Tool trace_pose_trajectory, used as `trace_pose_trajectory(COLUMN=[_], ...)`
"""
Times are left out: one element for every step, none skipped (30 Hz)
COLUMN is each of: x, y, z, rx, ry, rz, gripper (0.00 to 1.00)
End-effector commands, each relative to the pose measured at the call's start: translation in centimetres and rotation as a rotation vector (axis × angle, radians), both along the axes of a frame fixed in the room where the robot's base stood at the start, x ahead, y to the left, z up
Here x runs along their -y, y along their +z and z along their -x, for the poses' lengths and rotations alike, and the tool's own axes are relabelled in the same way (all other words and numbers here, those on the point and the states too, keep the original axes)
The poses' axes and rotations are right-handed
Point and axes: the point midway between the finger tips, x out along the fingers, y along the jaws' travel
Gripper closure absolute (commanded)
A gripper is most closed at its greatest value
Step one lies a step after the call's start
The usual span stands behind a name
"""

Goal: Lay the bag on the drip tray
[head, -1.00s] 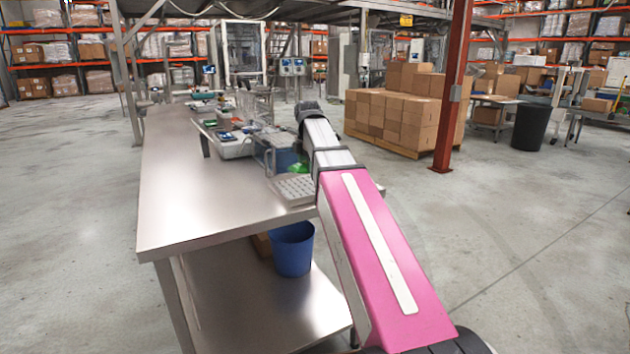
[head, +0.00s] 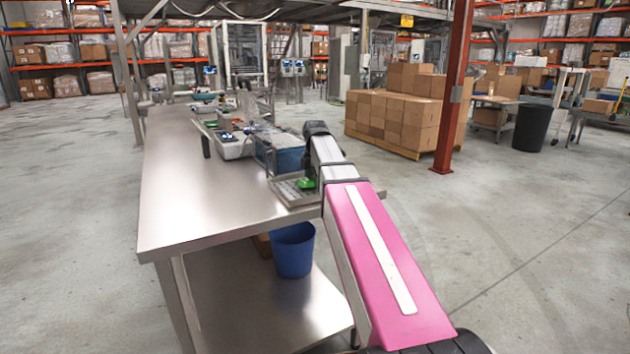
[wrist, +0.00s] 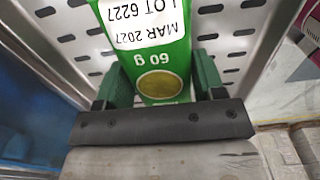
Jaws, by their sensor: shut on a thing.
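The bag is a green packet with a white printed label; it fills the upper middle of the wrist view (wrist: 165,52) and is a small green patch in the head view (head: 307,183). My gripper (wrist: 161,82) is shut on the bag, with a dark green finger at each side of it. The drip tray is a slotted metal tray at the table's right edge in the head view (head: 284,186). Its slotted surface (wrist: 232,25) shows behind the bag in the wrist view. The bag is over the tray; I cannot tell whether they touch. In the head view my arm hides most of the gripper.
A blue bin (head: 290,159) stands just beyond the tray. A white tub (head: 235,149) with small items is farther back on the steel table (head: 205,200). The near part of the table is bare. A blue bucket (head: 293,252) stands on the lower shelf.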

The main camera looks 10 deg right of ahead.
Motion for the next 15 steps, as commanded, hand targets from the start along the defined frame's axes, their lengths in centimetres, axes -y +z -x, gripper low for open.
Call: trace_pose_trajectory(x=[0.00, -0.01, -0.01, -0.01, 0.00, 0.00, 0.00, 0.00, 0.00, 0.00, -0.01, -0.01, -0.01, -0.01, 0.00], y=[-0.05, -0.11, -0.22, -0.30, -0.29, -0.26, -0.26, -0.26, -0.26, -0.26, -0.26, -0.26, -0.26, -0.26, -0.23], z=[0.00, 0.01, 0.01, 0.01, 0.00, -0.01, -0.01, -0.01, 0.00, 0.00, -0.01, -0.01, -0.01, 0.00, -0.01], rx=[0.000, 0.000, 0.000, 0.000, 0.000, 0.000, 0.000, 0.000, 0.000, 0.000, 0.000, 0.000, 0.000, 0.000, 0.000], ry=[0.000, 0.000, 0.000, 0.000, 0.000, 0.000, 0.000, 0.000, 0.000, 0.000, 0.000, 0.000, 0.000, 0.000, 0.000], rz=[0.000, 0.000, 0.000, 0.000, 0.000, 0.000, 0.000, 0.000, 0.000, 0.000, 0.000, 0.000, 0.000, 0.000, 0.000], gripper=[0.61, 0.61, 0.61, 0.61, 0.31, 0.18, 0.12, 0.12, 0.12, 0.12, 0.12, 0.12, 0.12, 0.12, 0.12])
